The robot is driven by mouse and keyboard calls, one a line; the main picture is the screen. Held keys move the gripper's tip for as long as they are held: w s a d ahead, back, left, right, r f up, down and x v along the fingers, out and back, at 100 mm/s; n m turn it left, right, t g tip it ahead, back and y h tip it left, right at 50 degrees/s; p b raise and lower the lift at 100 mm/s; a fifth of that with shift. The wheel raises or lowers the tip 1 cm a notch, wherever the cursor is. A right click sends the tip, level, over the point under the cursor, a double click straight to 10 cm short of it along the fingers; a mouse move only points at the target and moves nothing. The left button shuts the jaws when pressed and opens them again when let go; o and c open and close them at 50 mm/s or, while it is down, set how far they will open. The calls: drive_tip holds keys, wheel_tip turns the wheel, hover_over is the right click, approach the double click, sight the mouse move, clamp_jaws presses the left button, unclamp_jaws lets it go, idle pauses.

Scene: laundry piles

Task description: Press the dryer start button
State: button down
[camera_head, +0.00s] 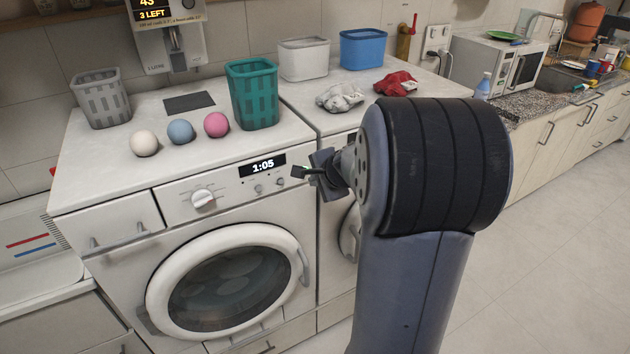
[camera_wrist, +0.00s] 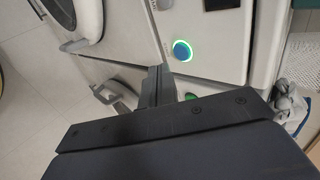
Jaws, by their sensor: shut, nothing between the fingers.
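In the wrist view a round blue button with a glowing green ring (camera_wrist: 182,50) sits on a white machine panel. My gripper (camera_wrist: 158,72) is shut and empty, its tips beside and below the button in the picture, with no visible contact. A second small green patch (camera_wrist: 190,97) shows behind the gripper, mostly hidden. In the head view my gripper (camera_head: 303,172) is at the control panels, near the seam between two white machines. The left machine (camera_head: 130,250) has a display reading 1:05 (camera_head: 263,166), a knob (camera_head: 203,198) and a round door. My arm hides much of the right machine (camera_head: 318,125).
On top stand a teal basket (camera_head: 253,95), a grey basket (camera_head: 101,98), a white bin (camera_head: 303,58), a blue bin (camera_head: 363,48) and three balls (camera_head: 180,132). Grey cloth (camera_head: 340,97) and red cloth (camera_head: 395,83) lie on the right machine. Floor (camera_head: 560,270) at right is clear.

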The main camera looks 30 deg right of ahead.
drive_tip(key=v, duration=0.9)
drive_tip(key=shift+s+r, duration=0.25)
idle(0.4)
